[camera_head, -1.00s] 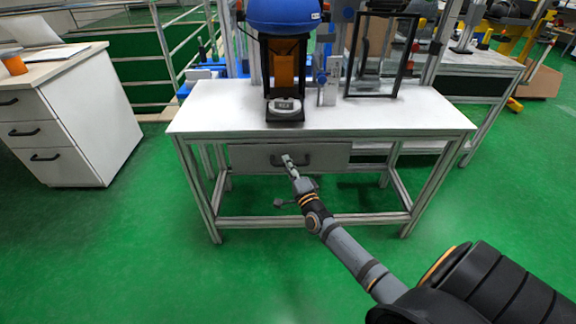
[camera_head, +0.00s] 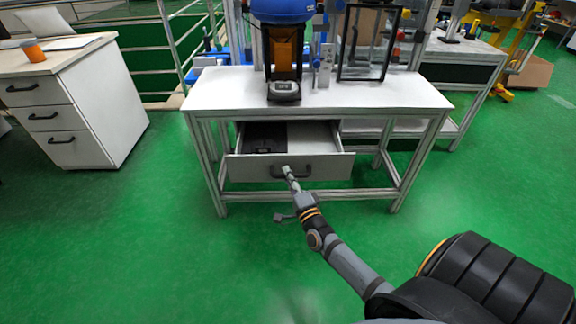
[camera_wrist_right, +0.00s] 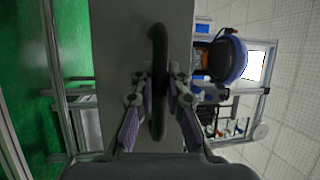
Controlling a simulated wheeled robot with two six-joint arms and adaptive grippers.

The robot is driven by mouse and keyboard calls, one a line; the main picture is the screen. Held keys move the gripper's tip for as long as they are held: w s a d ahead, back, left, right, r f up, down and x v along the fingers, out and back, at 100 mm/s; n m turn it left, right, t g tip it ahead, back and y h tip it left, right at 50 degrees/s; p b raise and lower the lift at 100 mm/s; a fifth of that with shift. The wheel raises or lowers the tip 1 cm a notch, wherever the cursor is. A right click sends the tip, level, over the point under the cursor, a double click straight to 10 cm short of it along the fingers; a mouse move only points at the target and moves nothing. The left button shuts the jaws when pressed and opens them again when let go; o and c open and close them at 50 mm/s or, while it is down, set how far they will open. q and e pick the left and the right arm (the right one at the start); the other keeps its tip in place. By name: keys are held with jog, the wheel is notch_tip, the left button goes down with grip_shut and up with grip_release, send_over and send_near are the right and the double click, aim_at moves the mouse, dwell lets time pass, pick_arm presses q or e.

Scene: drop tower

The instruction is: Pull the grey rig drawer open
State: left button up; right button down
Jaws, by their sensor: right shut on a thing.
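The grey rig drawer (camera_head: 328,168) is under the white-topped table and stands partly open, pulled out toward me. Its dark bar handle (camera_head: 306,171) is on the front panel. My right gripper (camera_head: 288,172) is at the handle and shut on it. In the right wrist view the handle (camera_wrist_right: 158,60) runs between the two fingers of the right gripper (camera_wrist_right: 158,105), with the drawer front (camera_wrist_right: 118,45) behind it. A black item (camera_head: 265,138) lies in the left part of the drawer; its details are too small to tell. My left gripper is not in view.
The table (camera_head: 390,97) carries the blue-topped drop tower (camera_head: 283,10) and a black frame (camera_head: 343,45). A white cabinet (camera_head: 85,120) stands at the left. The green floor in front of the drawer is clear.

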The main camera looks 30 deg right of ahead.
jog(key=shift+s+a, duration=0.35)
jog(key=shift+s, duration=0.2)
jog(key=shift+s+a, duration=0.35)
jog(key=shift+s, duration=0.2)
jog(key=c, duration=1.3)
grip_release()
jog(key=shift+c, duration=0.2)
jog(key=v, duration=1.2)
